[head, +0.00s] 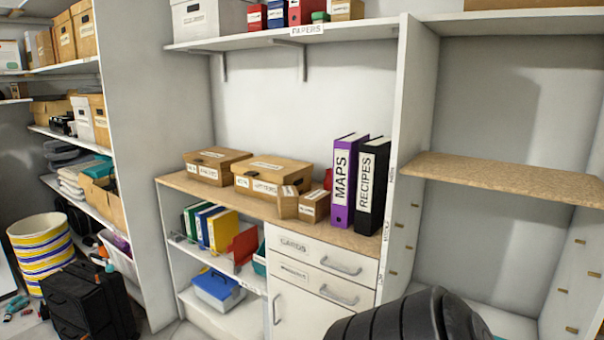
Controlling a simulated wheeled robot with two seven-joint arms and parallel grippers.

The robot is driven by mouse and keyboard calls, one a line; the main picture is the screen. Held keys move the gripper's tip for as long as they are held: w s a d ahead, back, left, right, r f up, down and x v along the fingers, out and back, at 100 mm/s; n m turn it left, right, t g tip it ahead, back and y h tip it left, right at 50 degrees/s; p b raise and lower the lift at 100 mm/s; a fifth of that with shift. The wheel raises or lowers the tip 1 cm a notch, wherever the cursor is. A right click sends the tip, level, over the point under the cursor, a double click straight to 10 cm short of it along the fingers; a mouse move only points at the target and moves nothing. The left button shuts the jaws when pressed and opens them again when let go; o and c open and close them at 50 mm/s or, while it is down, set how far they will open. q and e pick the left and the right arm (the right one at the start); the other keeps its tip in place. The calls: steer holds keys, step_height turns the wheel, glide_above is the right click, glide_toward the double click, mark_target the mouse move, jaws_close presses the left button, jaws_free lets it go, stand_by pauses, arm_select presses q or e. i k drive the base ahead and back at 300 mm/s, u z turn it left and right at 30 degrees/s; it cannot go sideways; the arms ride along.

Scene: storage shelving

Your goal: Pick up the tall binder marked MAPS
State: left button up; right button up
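The tall purple binder marked MAPS (344,182) stands upright on the wooden counter, its labelled spine facing me. A black binder marked RECIPES (372,187) stands upright right beside it, on its right. Small cardboard boxes (304,204) stand just left of the purple binder. Neither of my grippers shows in the head view.
The counter (262,208) holds larger cardboard boxes (273,176) at left. A white upright panel (407,120) rises just right of the binders. A shelf marked PAPERS (306,30) hangs above. The right wooden shelf (500,180) is empty.

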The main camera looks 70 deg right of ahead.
mark_target(345, 148)
steer(key=z, duration=0.6)
steer(key=i, duration=1.65)
steer(key=z, duration=1.3)
